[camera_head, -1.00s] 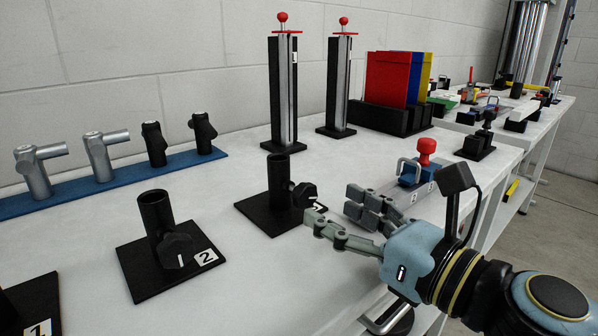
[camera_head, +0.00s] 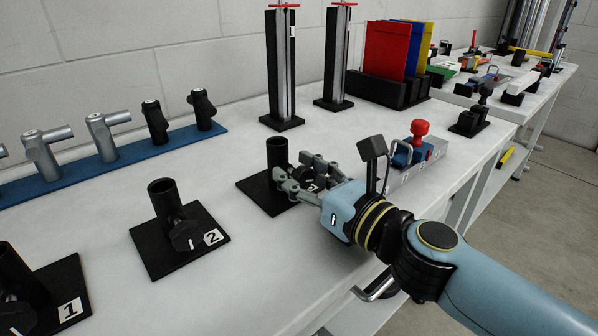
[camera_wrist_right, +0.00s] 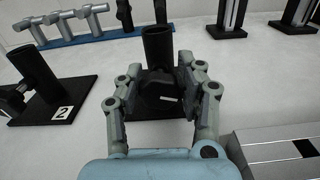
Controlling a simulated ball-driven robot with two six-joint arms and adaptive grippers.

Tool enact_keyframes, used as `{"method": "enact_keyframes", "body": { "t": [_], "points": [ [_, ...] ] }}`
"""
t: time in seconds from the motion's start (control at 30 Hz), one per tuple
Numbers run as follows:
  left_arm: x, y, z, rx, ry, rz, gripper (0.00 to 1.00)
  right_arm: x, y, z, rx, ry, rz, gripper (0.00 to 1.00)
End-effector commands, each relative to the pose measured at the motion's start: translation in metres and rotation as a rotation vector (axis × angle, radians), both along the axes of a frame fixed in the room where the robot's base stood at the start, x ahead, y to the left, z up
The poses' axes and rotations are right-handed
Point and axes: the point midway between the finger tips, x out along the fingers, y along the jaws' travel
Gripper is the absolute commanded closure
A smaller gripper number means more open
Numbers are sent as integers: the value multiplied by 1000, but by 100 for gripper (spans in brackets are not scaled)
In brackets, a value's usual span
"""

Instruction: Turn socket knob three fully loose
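The third socket is a black upright tube (camera_head: 278,153) on a black square base plate (camera_head: 254,190); the tube also shows in the right wrist view (camera_wrist_right: 158,46). Its dark knob (camera_wrist_right: 158,92) faces my right gripper. My right gripper (camera_head: 300,178) is at this knob, with one finger on each side of it. In the right wrist view my right gripper (camera_wrist_right: 158,88) looks open around the knob; whether the fingertips touch it is unclear. The fingers partly hide the knob and the plate's label in the head view. My left gripper is not in view.
Socket two (camera_head: 165,202) and socket one (camera_head: 18,280) stand to the left. A blue rail (camera_head: 75,178) with grey and black fittings lies behind. Two tall posts (camera_head: 279,75) stand at the back. A grey block with a red-knobbed clamp (camera_head: 419,130) is right of my gripper.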

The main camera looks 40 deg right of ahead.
Motion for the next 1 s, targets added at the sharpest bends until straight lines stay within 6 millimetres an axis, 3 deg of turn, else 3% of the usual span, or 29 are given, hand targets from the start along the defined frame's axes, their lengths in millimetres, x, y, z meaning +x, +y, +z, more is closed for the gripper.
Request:
{"method": "enact_keyframes", "body": {
  "t": [0.03,0.27,0.73,1.0],
  "points": [
    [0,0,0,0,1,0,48,0,0,0,0,0,0,72],
    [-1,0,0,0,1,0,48,0,0,0,0,0,0,100],
    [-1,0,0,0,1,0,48,-1,0,0,-13,1,0,100],
    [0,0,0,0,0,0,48,-1,0,-1,-125,-7,0,100]
  ]
}}
